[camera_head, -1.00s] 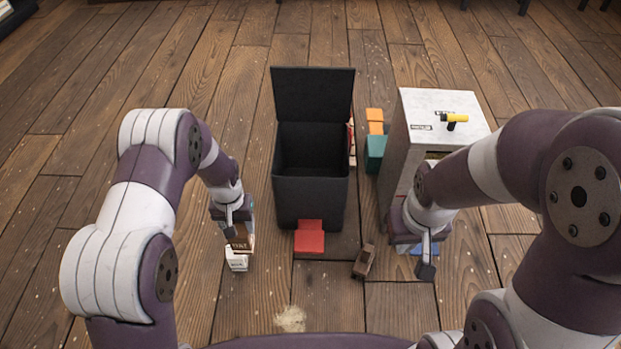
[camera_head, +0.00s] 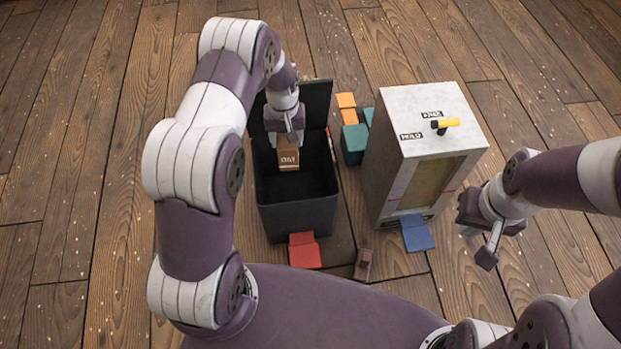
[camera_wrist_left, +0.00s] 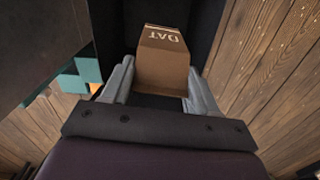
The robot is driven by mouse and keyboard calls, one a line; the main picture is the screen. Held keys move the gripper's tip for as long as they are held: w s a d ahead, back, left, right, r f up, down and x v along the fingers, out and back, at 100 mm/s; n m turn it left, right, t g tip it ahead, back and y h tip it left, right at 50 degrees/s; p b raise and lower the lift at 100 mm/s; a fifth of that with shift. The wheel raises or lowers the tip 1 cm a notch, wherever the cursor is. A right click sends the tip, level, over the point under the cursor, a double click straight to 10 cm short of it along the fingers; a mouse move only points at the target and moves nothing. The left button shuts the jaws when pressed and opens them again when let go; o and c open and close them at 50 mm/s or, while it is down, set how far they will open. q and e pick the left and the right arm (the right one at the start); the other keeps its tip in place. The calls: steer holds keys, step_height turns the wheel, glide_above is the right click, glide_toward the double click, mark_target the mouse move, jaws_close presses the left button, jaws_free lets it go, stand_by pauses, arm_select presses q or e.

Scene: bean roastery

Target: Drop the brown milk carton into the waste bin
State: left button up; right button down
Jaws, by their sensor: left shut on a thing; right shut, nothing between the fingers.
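The brown carton (camera_head: 289,158), with lettering that looks like OAT, is held in my left gripper (camera_head: 288,138). In the left wrist view the same carton (camera_wrist_left: 162,68) sits between the two fingers (camera_wrist_left: 160,92). The black waste bin (camera_head: 298,218) stands open with its lid raised at the back. The carton is over the bin's opening, in front of the lid; how far it is above or below the rim is hard to tell. My right gripper (camera_head: 486,256) is shut and empty, to the right of the grey cabinet.
A red pedal (camera_head: 304,252) sticks out at the bin's front. A small brown object (camera_head: 363,264) lies on the floor. A grey cabinet (camera_head: 404,165) with a yellow-handled knob (camera_head: 446,124) and a blue flap (camera_head: 417,233) stands right of the bin. Orange (camera_head: 347,108) and teal blocks (camera_head: 355,143) lie behind.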

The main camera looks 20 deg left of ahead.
arm_select(q)
steer(key=shift+w+a+f+n, duration=0.2)
steer(key=shift+f+n, duration=0.1)
steer(key=shift+f, duration=0.2)
steer(key=shift+w+a+f+n, duration=0.1)
steer(key=shift+a+f+n, duration=0.15)
steer(key=shift+f, duration=0.2)
step_height(320, 180, down, 6)
steer(key=b, duration=0.6)
steer(key=shift+r, duration=0.1)
steer(key=o, duration=1.4)
step_height(320, 180, up, 12)
steer(key=p, duration=0.5)
steer(key=shift+p, duration=0.4)
steer(key=shift+r, duration=0.35)
